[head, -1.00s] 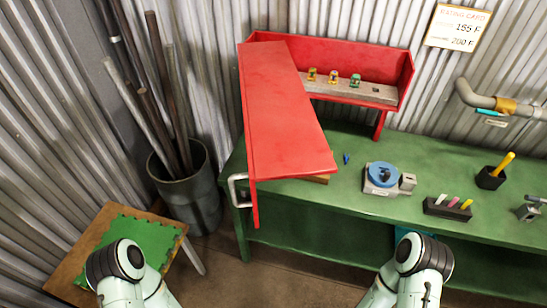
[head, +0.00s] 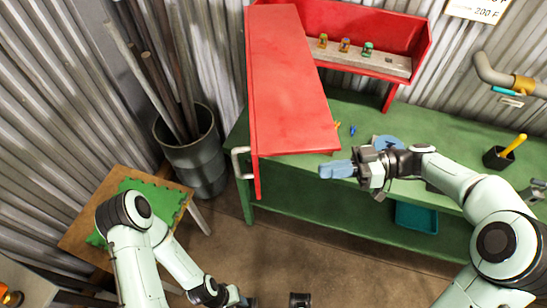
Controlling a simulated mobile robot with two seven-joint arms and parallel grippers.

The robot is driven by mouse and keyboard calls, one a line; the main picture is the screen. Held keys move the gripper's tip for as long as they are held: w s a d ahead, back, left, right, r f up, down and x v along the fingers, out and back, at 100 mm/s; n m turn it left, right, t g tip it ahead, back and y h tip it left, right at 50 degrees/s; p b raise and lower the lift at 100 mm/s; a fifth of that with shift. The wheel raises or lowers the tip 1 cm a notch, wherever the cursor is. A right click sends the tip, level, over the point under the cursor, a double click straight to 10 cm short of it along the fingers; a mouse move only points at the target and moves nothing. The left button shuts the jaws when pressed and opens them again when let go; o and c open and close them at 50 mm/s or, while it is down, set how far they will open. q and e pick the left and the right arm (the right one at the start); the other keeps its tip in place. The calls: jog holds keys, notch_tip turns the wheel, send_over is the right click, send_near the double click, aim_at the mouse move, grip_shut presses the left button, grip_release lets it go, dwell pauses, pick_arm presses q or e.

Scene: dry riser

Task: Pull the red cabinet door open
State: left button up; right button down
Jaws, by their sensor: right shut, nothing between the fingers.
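A red cabinet (head: 290,75) stands on the left end of the green bench. Its narrow red door panel (head: 257,176) shows nearly edge-on at the near left, reaching down past the bench front. A pale grey bar handle (head: 239,163) sticks out on its left side. I cannot tell how far the door is from shut. My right gripper (head: 338,169) has blue fingers, shut and empty, pointing left at the bench's front edge, right of the door and apart from the handle. My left gripper (head: 240,300) is low at the bottom edge, partly cut off; its fingers are unclear.
The green bench (head: 300,165) runs to the right. A red shelf holds several small valves (head: 345,45). A dark bin (head: 197,155) with poles stands left of the bench. A small wooden table (head: 84,232) with a green mat is at the left. Floor in front is open.

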notch_tip(320, 180, up, 6)
jog(key=n+y, duration=0.1)
jog(key=n, duration=0.2)
pick_arm(q)
jog(key=r+p, duration=0.1)
jog(key=w+r+p, duration=0.1)
jog(key=r+p, duration=0.1)
jog(key=shift+w+r, duration=0.2)
jog(key=shift+w, duration=0.1)
pick_arm(e)
jog(key=s+a, duration=0.2)
jog(key=a, duration=1.1)
jog(key=shift+r+n+g, duration=0.15)
jog(key=shift+n+g, duration=0.15)
jog(key=shift+g, duration=0.1)
jog(key=shift+s, duration=0.1)
